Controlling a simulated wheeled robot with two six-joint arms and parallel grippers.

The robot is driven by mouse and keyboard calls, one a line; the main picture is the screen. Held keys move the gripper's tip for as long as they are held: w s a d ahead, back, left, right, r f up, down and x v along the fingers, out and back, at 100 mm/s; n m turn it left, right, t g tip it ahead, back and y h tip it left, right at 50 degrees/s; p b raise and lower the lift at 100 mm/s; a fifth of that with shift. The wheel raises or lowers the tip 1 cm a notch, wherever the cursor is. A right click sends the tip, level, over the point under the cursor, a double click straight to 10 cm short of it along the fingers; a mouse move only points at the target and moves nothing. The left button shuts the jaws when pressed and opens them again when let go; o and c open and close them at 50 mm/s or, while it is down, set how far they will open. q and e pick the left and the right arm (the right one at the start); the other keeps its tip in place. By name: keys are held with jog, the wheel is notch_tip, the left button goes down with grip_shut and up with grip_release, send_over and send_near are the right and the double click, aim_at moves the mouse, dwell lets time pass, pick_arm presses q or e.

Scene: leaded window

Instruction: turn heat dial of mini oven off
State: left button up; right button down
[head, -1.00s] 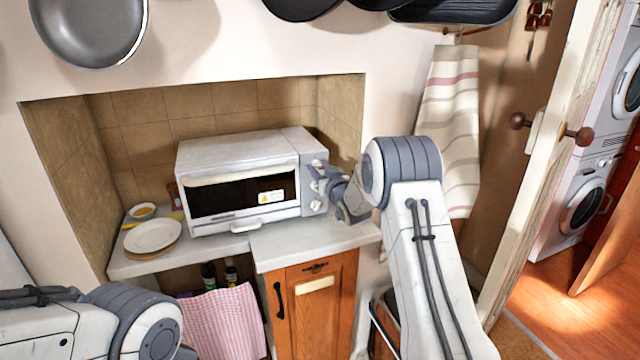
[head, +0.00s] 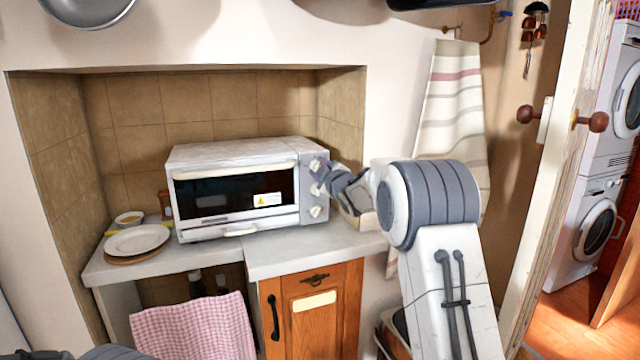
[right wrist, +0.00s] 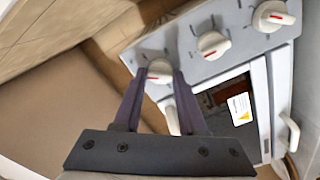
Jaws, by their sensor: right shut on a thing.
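The white mini oven (head: 235,152) stands on the counter with its dark glass door shut. Its right-hand panel bears three white dials in a column. My right gripper (head: 322,167) is at the top dial (head: 315,163). In the right wrist view, my right gripper's purple fingers (right wrist: 160,78) are shut on this end dial (right wrist: 159,68), one on each side. The middle dial (right wrist: 213,44) and the bottom dial (right wrist: 272,15) are free and show red marks. I cannot read the dial labels. My left gripper is out of view.
A plate (head: 137,239) and a small bowl (head: 129,218) sit on the counter left of the oven. A checked pink cloth (head: 195,325) hangs below. A striped towel (head: 448,120) hangs on the wall behind my right arm. The front counter is mostly clear.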

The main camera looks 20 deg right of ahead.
jog(key=n+b, duration=0.1)
jog(key=n, duration=0.1)
jog(key=n+b, duration=0.1)
jog(key=b, duration=0.1)
jog(key=shift+f+n+b, duration=0.2)
jog(key=shift+n+b, duration=0.1)
jog(key=shift+n, duration=0.1)
jog(key=shift+a+r+n+b, duration=0.1)
jog(key=shift+r+n+b, duration=0.05)
jog(key=shift+n+b, duration=1.3)
jog(key=shift+n, duration=0.25)
jog(key=shift+c, duration=2.4)
grip_release()
